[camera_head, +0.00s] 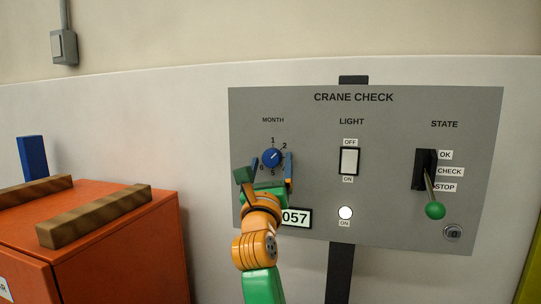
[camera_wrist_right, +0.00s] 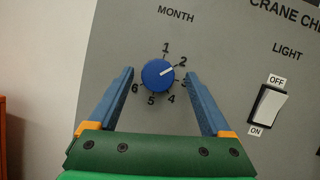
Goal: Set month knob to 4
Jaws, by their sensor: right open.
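The blue month knob (camera_head: 272,156) is on the upper left of the grey crane check panel (camera_head: 390,120). It also shows in the right wrist view (camera_wrist_right: 157,75), where its white mark points up and right toward the 2. The numbers 1 to 6 ring the knob. My right gripper (camera_head: 271,160) is open in front of the knob, one blue finger on each side. In the right wrist view, clear gaps show between the fingers (camera_wrist_right: 160,78) and the knob. My left gripper is not in view.
Right of the knob are a white light switch (camera_head: 349,161), a lit round lamp (camera_head: 345,213) and a green-balled state lever (camera_head: 435,210) pointing down near STOP. A 057 display (camera_head: 297,218) sits below the knob, partly behind my arm. An orange cabinet (camera_head: 120,245) with wooden bars stands left.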

